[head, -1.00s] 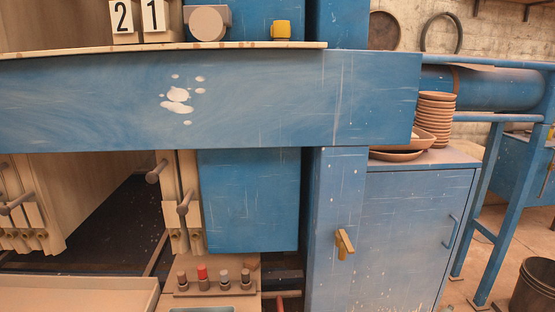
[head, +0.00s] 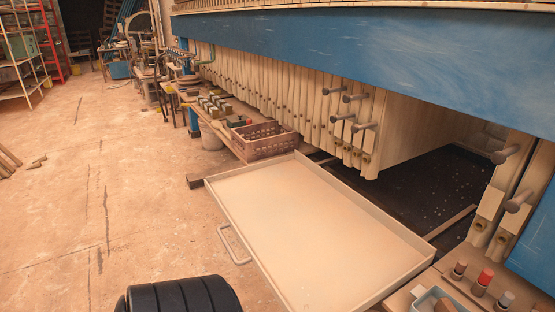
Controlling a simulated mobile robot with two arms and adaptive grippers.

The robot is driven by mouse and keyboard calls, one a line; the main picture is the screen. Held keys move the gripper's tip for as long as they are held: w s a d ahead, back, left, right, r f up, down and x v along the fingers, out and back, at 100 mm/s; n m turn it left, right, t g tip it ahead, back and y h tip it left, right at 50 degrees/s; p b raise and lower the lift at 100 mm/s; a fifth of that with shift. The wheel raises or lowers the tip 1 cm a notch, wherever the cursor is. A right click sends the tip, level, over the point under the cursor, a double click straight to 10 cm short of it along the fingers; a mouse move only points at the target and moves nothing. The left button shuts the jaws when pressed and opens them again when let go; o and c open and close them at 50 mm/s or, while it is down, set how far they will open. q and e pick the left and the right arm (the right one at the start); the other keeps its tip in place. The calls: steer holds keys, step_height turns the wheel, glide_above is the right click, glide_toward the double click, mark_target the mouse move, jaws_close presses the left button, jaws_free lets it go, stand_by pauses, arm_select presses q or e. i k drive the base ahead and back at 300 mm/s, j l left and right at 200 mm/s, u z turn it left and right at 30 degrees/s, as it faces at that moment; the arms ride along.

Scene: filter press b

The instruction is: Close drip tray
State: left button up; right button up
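The drip tray (head: 318,232) is a wide, shallow, cream-coloured tray with a low rim. It sticks out at an angle from under the blue press beam (head: 400,58), over the floor. A pale bar handle (head: 233,246) is on its left outer side. The tray looks empty. A dark opening (head: 425,180) lies behind it under the press. Neither gripper shows in the head view.
A brown crate (head: 264,141) stands on a low bench beyond the tray's far end. A light blue container (head: 437,299) and several small knobs (head: 480,281) sit at the lower right. The floor (head: 110,200) left of the tray is mostly clear.

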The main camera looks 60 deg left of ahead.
mark_target(318, 245)
steer(key=u, duration=2.35)
